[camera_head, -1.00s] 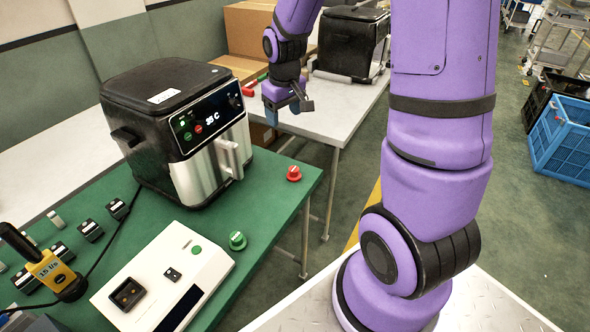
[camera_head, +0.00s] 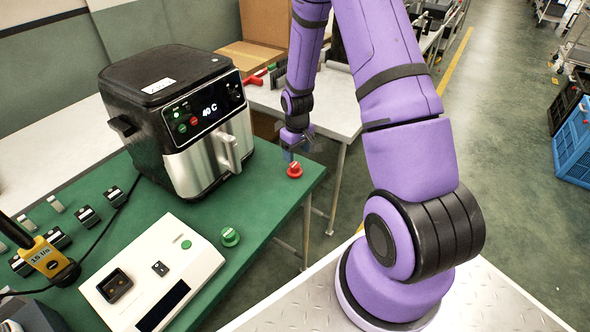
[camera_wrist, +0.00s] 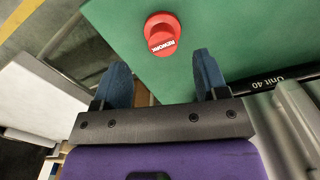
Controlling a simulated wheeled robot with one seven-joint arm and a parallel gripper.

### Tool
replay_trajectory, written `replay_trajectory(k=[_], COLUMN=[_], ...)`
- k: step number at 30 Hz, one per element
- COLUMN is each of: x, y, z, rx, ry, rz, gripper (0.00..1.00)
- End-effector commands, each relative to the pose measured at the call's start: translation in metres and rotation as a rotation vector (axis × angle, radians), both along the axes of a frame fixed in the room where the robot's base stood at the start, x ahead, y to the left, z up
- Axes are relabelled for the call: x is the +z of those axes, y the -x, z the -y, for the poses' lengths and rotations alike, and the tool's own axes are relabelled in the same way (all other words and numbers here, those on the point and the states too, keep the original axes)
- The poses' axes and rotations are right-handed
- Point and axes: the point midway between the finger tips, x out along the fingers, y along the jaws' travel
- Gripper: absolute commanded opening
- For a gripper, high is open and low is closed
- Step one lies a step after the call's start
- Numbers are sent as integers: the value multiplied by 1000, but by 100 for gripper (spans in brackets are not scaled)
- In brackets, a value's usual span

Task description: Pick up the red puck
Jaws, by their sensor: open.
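The red puck (camera_head: 294,170) lies on the green table (camera_head: 262,205) near its right edge, to the right of the fryer. In the wrist view the red puck (camera_wrist: 162,33) shows a white label and lies ahead of the fingertips, between their lines. My gripper (camera_head: 290,152) is just above and behind the puck in the head view. In the wrist view my gripper (camera_wrist: 163,75) has its two blue fingers spread apart, with nothing between them. No contact with the puck shows.
The fryer (camera_head: 185,120) stands close by on the left; its silver front shows in the wrist view (camera_wrist: 290,115). A green puck (camera_head: 230,237) and a white device (camera_head: 150,275) lie nearer. A grey table (camera_head: 335,115) stands behind, across a gap.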

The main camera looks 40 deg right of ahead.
Motion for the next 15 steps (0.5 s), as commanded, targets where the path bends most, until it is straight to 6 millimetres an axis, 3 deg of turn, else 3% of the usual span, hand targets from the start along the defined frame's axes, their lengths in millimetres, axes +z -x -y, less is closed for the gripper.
replay_trajectory(k=[10,15], x=[-25,-48], y=[-1,-3], z=[-1,-2], rx=[1,1], ry=[0,-1], rz=[0,-3], gripper=[67,67])
